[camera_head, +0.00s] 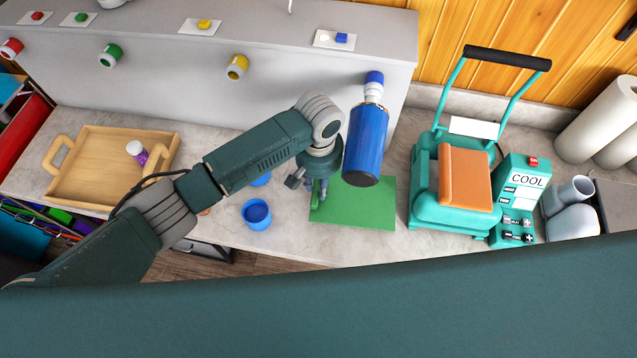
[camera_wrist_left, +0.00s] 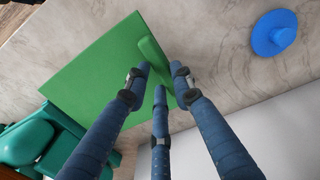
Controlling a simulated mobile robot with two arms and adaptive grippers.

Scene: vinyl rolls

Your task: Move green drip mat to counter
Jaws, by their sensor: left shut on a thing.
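The green drip mat (camera_head: 357,212) appears to lie flat on the grey counter (camera_head: 285,236), between a blue cup and the teal press. In the left wrist view the mat (camera_wrist_left: 95,72) has a raised green handle (camera_wrist_left: 158,62) along one edge. My left gripper (camera_head: 318,192) is at the mat's left edge, pointing down. In the left wrist view its blue fingers (camera_wrist_left: 160,78) are shut on the handle, two on one side and one on the other as far as I can tell. Whether the mat touches the counter is hard to tell. My right gripper is not in view.
A blue bottle (camera_head: 367,140) hangs from the grey wall unit just above the mat. A blue cup (camera_head: 257,215) stands left of the gripper. The teal press (camera_head: 428,188) stands close to the mat's right. A wooden tray (camera_head: 72,190) is at the left.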

